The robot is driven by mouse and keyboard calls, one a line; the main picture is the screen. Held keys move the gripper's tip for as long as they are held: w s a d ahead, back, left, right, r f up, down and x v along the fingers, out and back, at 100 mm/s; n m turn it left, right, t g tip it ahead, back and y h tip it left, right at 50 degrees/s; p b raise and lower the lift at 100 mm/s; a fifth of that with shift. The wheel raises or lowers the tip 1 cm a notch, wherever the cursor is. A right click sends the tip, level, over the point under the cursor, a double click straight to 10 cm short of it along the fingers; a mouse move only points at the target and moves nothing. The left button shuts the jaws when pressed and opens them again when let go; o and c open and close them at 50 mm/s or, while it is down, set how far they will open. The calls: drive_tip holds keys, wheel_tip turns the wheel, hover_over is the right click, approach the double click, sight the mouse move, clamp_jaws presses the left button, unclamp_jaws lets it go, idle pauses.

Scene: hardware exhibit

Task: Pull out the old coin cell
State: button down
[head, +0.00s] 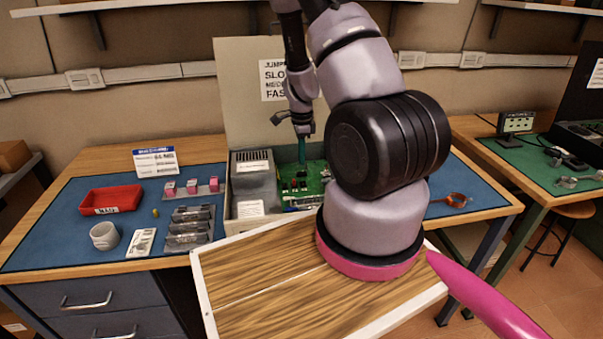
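My gripper (303,133) points down over an open grey case on the bench, above a green circuit board (316,178). A narrow teal piece (302,151) extends below the gripper toward the board. I cannot tell whether it is a fingertip or a held thing, nor whether it touches the board. The fingers are too small to show whether they are open or shut. Small dark and reddish parts (297,184) stand on the board under the gripper. I cannot make out the coin cell. My arm hides the right part of the case.
A grey metal box (252,178) fills the case's left side; its raised lid (240,90) stands behind. On the blue mat (60,225) are a red tray (110,200), a grey cup (104,236), pink-topped pieces (191,187) and dark modules (188,232). The mat's left front is clear.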

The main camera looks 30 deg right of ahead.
drive_tip(key=shift+r, duration=2.55)
